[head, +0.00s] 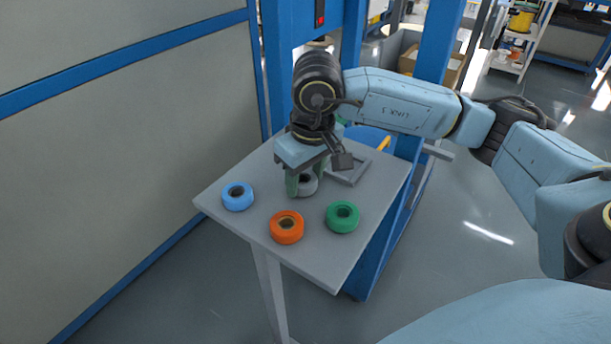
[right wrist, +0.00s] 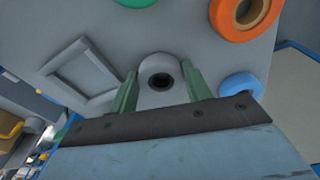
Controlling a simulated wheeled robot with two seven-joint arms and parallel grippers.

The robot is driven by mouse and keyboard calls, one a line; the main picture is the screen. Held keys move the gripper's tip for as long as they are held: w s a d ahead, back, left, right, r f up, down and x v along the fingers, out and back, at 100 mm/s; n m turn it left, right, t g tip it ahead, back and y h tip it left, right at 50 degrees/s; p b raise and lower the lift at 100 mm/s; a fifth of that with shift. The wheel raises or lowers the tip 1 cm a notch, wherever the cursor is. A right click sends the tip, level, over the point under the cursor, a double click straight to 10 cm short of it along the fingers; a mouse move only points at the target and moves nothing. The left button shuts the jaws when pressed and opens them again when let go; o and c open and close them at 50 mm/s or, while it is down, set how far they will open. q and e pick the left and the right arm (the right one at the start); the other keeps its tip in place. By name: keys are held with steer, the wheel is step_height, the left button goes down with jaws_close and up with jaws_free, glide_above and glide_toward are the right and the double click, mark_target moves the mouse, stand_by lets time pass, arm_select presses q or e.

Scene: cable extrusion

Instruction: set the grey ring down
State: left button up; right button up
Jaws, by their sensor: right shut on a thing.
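The grey ring (head: 307,184) is between the green fingers of my right gripper (head: 305,182), at or just above the grey table (head: 345,262). In the right wrist view the ring (right wrist: 160,72) sits between both fingertips of the gripper (right wrist: 160,90), its dark hole facing the camera. The gripper is shut on it and points down. I cannot tell whether the ring touches the table. Part of the ring is hidden by the fingers in the head view. My left gripper is not in view.
A blue ring (head: 238,196), an orange ring (head: 287,227) and a green ring (head: 342,217) lie on the table around the gripper. A grey square frame (head: 349,170) lies behind it. Blue posts (head: 437,45) stand at the table's back. The table's front right corner is clear.

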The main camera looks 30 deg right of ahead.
mark_target(310, 183)
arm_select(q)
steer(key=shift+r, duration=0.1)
arm_select(e)
steer(key=shift+f, duration=0.15)
steer(key=o, duration=1)
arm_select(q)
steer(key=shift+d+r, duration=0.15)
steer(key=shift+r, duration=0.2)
arm_select(e)
steer(key=shift+o, duration=0.2)
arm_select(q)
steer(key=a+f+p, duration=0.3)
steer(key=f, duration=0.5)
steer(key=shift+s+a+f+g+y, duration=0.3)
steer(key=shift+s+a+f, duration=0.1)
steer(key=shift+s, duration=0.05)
arm_select(e)
step_height(310, 183, up, 12)
steer(key=s, duration=0.1)
steer(key=shift+s+d, duration=0.15)
steer(key=shift+s, duration=0.05)
